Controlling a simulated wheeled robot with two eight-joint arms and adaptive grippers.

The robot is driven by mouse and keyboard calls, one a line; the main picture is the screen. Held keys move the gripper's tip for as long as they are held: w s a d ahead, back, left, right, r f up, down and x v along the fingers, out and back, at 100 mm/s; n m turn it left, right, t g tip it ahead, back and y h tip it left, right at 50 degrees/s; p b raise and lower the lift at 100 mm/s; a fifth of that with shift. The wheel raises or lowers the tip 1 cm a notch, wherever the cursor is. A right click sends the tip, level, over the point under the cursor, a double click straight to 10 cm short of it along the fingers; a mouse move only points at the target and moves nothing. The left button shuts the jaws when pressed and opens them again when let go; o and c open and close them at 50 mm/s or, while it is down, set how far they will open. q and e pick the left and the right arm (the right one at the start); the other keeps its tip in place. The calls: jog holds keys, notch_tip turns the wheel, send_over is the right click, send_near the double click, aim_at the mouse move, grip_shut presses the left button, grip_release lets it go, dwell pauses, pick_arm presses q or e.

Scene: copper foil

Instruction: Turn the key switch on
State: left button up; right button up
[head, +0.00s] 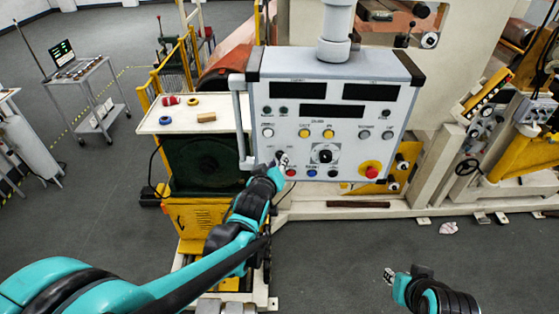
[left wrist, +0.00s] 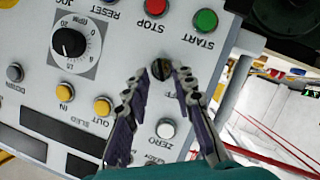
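The grey control panel (head: 340,105) hangs in the middle of the head view and shows upside down in the left wrist view (left wrist: 120,115). The key switch (left wrist: 160,69) is a small dark round piece on its face, near the green START button (left wrist: 205,20) and the white ZERO button (left wrist: 166,129). My left gripper (head: 281,159) is at the panel's lower left. In the left wrist view its two fingers (left wrist: 161,72) are apart, one on each side of the key switch, with small gaps showing. In the head view the gripper hides the key switch. My right gripper (head: 389,277) is low and away from the panel.
The red STOP button (left wrist: 156,7), a black RPM knob (left wrist: 69,43) and yellow buttons (left wrist: 101,106) are close by. A red emergency knob (head: 370,169) is at the panel's lower right. A handle (head: 240,120) runs along its left side. A small table (head: 190,121) stands behind left.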

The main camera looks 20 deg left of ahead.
pick_arm(q)
jog(key=shift+x, duration=0.8)
jog(key=shift+a, duration=0.1)
grip_shut()
jog(key=shift+m, duration=0.3)
jog(key=shift+w+d+m+g+y+b, duration=0.15)
jog(key=shift+m+g+y+b, duration=0.1)
jog(key=shift+m+y+b, duration=0.85)
jog(key=shift+s+d+m+g+y+b, duration=0.1)
jog(key=shift+d+m+g+y+b, duration=0.1)
jog(key=shift+m+y+b, duration=0.9)
jog(key=shift+w+d+m+g+y+b, duration=0.1)
jog(key=shift+m+g+y+b, duration=0.3)
jog(key=shift+m, duration=1.2)
